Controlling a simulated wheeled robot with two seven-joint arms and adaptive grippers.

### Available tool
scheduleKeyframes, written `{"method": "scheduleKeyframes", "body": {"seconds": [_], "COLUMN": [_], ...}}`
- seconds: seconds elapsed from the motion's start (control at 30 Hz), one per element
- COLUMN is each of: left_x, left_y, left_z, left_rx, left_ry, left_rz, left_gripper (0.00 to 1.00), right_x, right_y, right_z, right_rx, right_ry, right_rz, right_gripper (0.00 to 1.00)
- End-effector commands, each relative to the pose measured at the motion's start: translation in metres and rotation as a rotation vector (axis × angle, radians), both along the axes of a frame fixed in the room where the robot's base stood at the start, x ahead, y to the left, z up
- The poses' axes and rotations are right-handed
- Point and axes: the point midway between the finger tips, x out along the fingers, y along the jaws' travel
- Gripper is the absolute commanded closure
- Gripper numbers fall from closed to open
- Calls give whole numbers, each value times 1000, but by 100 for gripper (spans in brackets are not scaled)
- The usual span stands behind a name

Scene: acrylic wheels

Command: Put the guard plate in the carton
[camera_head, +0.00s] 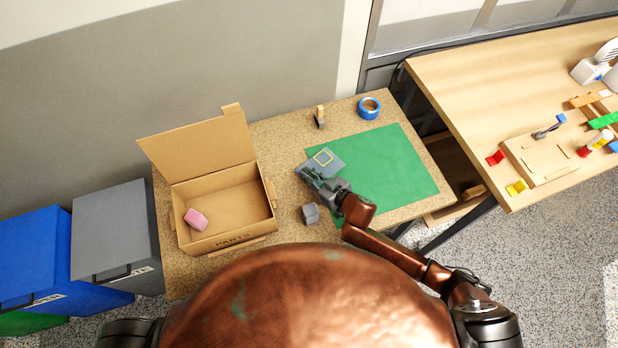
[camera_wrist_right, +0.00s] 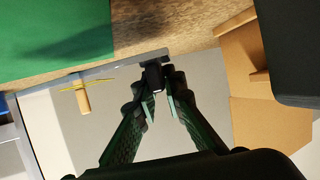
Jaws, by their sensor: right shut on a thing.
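The guard plate (camera_head: 323,158) is a flat grey piece with a yellow square outline, in the head view at the left edge of the green mat. My right gripper (camera_head: 313,177) reaches in at its near side and is shut on it. In the right wrist view the fingertips (camera_wrist_right: 155,80) close on a small dark part. Whether the plate touches the table cannot be told. The open carton (camera_head: 238,190) stands left of the gripper, its large flap raised at the back. A pink block (camera_head: 196,219) lies inside at the front left. My left gripper is out of view.
A grey block (camera_head: 310,214) sits between the carton and my right arm. A small wooden-topped item (camera_head: 320,117) and blue tape (camera_head: 369,107) are near the table's back. The green mat (camera_head: 395,170) is mostly clear. Bins (camera_head: 115,235) stand left of the table.

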Motion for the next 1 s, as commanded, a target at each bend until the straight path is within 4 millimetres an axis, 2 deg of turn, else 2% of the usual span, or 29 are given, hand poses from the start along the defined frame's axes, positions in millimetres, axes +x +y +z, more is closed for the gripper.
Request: {"method": "scheduleKeyframes", "body": {"seconds": [0.17,0.37,0.77,0.8,1.0], "left_x": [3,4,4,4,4], "left_y": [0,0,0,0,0], "left_z": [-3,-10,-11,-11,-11], "left_rx": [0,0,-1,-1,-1], "left_ry": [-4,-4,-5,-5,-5], "left_rz": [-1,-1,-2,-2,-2], "left_gripper": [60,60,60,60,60], "right_x": [7,7,6,6,6], "right_y": [-3,-2,-2,-2,-2], "right_z": [-9,-37,-42,-42,-41], "right_rx": [0,1,2,0,0], "right_ry": [-1,1,0,0,0], "right_rz": [0,1,1,1,1], "right_gripper": [100,100,100,88,74]}}
